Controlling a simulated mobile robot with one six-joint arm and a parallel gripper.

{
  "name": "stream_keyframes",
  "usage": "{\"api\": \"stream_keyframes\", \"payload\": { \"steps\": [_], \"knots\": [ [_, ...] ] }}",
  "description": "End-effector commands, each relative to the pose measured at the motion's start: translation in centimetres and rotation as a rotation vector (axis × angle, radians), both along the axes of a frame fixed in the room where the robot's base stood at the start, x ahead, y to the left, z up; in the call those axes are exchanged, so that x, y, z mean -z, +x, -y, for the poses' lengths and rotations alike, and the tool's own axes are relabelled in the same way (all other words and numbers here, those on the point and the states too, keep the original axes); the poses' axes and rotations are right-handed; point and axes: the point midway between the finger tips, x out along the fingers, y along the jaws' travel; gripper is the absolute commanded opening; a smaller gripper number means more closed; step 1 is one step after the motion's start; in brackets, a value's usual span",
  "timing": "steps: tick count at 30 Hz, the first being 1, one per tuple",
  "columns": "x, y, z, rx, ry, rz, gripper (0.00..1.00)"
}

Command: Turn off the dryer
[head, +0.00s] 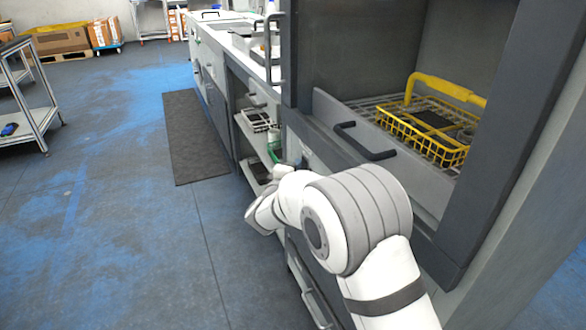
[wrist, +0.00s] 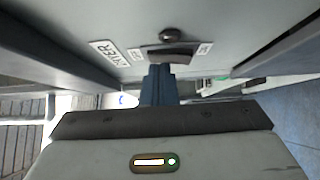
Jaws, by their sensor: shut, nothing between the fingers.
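A grey panel (wrist: 215,22) fills the upper wrist view. It carries a dark rocker switch (wrist: 165,54) with small labels on both sides and a round dark button or lamp (wrist: 168,35) beside it. My gripper (wrist: 160,68) is shut and empty, its blue-grey fingers pointing at the switch. The tips are at or very close to the switch; I cannot tell whether they touch. In the head view the panel is on the front of a large grey machine (head: 310,150), which seems to be the dryer. My arm hides the switch there.
The machine has a black handle (head: 365,142) and an open chamber with a yellow wire basket (head: 425,135). Left of it is a counter with open shelves (head: 250,140). A metal cart (head: 38,115) stands at left.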

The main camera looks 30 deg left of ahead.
Motion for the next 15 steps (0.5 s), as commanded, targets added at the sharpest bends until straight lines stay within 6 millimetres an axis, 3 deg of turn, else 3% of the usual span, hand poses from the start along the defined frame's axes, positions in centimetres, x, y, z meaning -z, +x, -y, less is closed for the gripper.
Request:
{"api": "stream_keyframes", "payload": {
  "steps": [2, 8, 15],
  "knots": [
    [0.2, 0.4, 0.6, 0.022, 0.003, -0.001, 0.00],
    [-0.1, -1.3, -1.5, 0.012, 0.000, 0.002, 0.00],
    [-1.3, -6.7, -0.8, 0.009, -0.004, 0.001, 0.00]
  ]
}}
